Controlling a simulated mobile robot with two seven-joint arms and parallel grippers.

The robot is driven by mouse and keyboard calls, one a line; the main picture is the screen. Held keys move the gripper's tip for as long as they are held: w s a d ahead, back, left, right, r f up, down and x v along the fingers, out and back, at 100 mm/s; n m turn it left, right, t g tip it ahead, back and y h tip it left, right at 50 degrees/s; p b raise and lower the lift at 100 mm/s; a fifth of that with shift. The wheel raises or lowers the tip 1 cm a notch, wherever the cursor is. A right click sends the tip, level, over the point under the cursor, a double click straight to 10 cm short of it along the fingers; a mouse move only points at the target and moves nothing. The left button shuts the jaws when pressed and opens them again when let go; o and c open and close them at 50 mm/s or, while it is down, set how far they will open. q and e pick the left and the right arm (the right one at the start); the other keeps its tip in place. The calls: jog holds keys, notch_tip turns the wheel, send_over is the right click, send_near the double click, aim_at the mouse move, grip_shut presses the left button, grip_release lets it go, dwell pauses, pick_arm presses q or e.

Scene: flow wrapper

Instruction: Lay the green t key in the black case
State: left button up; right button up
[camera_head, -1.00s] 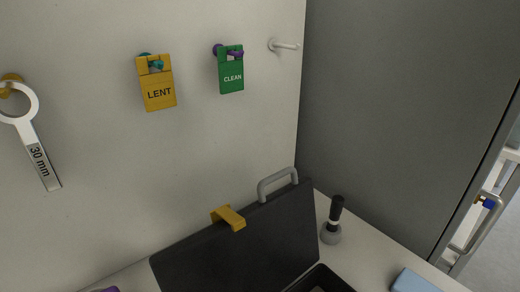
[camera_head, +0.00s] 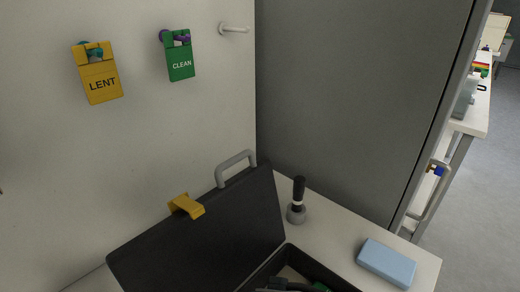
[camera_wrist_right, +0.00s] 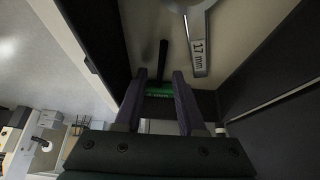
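The black case (camera_head: 215,240) stands open on the bench, its lid tilted up at the back. Its lower half is cut off at the bottom of the head view. In the right wrist view the green t key (camera_wrist_right: 160,91) shows its green part between my right gripper's (camera_wrist_right: 160,78) purple fingers, spanning the gap. A dark shaft (camera_wrist_right: 163,60) points away from it over the pale case floor. A bit of green (camera_head: 322,288) and a dark shape show inside the case in the head view. My left gripper is not in view.
A 17 mm wrench (camera_wrist_right: 198,45) lies beside the key. A black-handled tool in a grey base (camera_head: 297,205) and a blue block (camera_head: 386,263) stand right of the case. LENT (camera_head: 100,80) and CLEAN (camera_head: 180,60) tags hang behind.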

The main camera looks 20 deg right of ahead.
jog(key=p+v, duration=0.3)
jog(key=v, duration=0.8)
jog(key=s+d+r+n+t+y, duration=0.1)
jog(key=s+d+r+n+y, duration=0.4)
jog(key=n, duration=1)
jog(key=shift+s+d+r+n+y, duration=0.3)
jog(key=shift+s+d+r+y, duration=0.1)
jog(key=shift+s+d+r, duration=0.3)
notch_tip(320, 180, up, 40)
jog(key=p, duration=4)
